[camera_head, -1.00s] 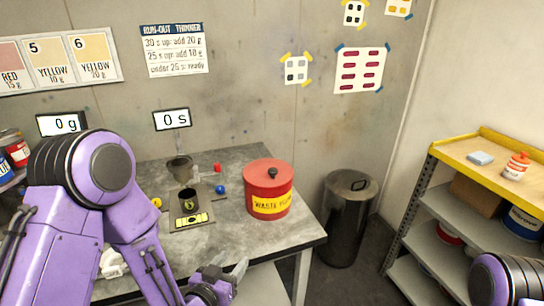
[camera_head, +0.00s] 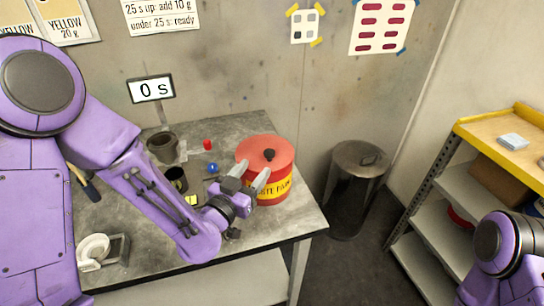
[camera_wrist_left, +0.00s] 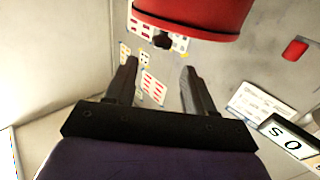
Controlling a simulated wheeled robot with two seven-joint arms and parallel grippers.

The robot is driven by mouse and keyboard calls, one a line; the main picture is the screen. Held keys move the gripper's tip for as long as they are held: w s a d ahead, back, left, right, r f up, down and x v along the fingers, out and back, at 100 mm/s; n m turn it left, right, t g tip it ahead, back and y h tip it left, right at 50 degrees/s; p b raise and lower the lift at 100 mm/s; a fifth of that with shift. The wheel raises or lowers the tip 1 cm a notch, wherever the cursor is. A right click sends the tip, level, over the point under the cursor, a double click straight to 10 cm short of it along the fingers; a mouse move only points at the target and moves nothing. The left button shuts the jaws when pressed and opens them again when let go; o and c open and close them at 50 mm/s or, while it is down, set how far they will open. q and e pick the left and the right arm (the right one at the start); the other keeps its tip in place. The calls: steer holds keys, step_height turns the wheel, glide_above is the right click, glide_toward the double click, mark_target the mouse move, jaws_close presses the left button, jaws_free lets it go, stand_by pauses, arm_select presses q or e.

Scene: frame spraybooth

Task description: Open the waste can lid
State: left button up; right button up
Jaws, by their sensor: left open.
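The red waste can (camera_head: 283,187) stands on the grey table with its red lid (camera_head: 250,151) on and a black knob (camera_head: 269,155) on top. Its yellow label is partly hidden by my left gripper. My left gripper (camera_head: 249,174) is open and empty at the front left of the can, its fingers pointing toward it and below the knob. In the left wrist view, which looks upside down, the red can (camera_wrist_left: 200,15) and its knob (camera_wrist_left: 162,41) show at the top, beyond the open fingers. My right gripper is out of view; only part of that arm shows.
Dark cups (camera_head: 162,147), a blue ball (camera_head: 212,168) and a red piece (camera_head: 207,144) are left of the can. A metal bin (camera_head: 356,190) stands on the floor to the right. A shelf unit (camera_head: 450,205) is further right. The table's right front corner is clear.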

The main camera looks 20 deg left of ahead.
mark_target(270, 151)
arm_select(q)
steer(key=w+b, duration=0.1)
steer(key=b, duration=0.2)
steer(key=shift+w+f, duration=0.25)
steer(key=shift+w, duration=0.15)
steer(key=w+p, duration=0.1)
steer(key=w, duration=0.1)
steer(key=w+d+p, duration=0.1)
steer(key=w, duration=0.1)
steer(key=w+p, duration=0.1)
steer(key=w, duration=0.1)
steer(key=shift+w+d+r, duration=0.25)
steer(key=shift+w, duration=0.1)
steer(key=shift+w+f, duration=0.15)
steer(key=shift+w, duration=0.2)
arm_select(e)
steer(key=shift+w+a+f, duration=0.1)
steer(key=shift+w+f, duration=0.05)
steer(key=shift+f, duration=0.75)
arm_select(q)
steer(key=shift+c, duration=0.4)
jaws_close()
